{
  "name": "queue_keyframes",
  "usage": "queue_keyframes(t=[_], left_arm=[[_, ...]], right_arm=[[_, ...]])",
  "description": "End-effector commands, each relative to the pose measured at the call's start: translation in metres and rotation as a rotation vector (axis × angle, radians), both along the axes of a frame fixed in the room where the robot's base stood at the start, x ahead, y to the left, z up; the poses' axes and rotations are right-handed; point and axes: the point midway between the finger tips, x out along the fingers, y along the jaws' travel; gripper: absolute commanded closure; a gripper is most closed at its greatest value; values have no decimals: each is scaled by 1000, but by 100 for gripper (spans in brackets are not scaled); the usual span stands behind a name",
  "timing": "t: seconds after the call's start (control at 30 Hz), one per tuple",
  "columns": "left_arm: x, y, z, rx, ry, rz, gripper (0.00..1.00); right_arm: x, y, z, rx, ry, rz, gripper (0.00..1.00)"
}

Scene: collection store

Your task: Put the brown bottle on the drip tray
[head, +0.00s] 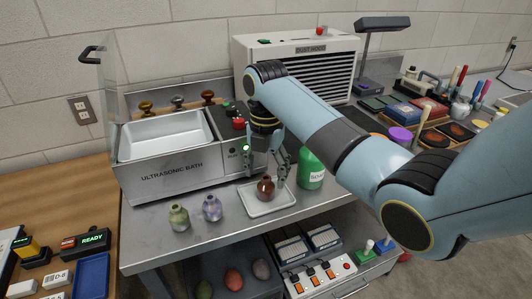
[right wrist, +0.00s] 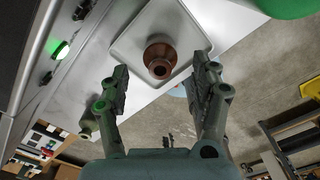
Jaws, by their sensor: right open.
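The brown bottle (head: 266,187) stands upright on the white drip tray (head: 284,202) in front of the ultrasonic bath. In the right wrist view the brown bottle (right wrist: 160,58) shows from above, inside the rim of the drip tray (right wrist: 122,48). My right gripper (head: 268,178) is open, its fingers apart and pointing down around and above the bottle. In the right wrist view the fingertips of my right gripper (right wrist: 160,70) are on either side of the bottle with gaps, and I see no contact. My left gripper is not in view.
A green soap bottle (head: 311,170) stands right of the tray. The ultrasonic bath (head: 165,165) is behind. The steel bench's front edge (head: 200,245) lies close before the tray.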

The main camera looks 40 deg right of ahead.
Motion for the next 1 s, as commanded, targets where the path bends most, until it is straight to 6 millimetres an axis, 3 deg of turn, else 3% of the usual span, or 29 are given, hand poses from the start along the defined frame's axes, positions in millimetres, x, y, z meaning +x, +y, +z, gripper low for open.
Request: queue_keyframes(t=[0.2, 0.4, 1.0], left_arm=[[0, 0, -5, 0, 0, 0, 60], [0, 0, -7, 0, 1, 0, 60], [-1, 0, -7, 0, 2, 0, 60]], right_arm=[[1, -1, 46, -2, -4, -1, 36], [0, 0, 67, 0, 0, -1, 36], [-1, 0, 69, -1, 0, -7, 36]])
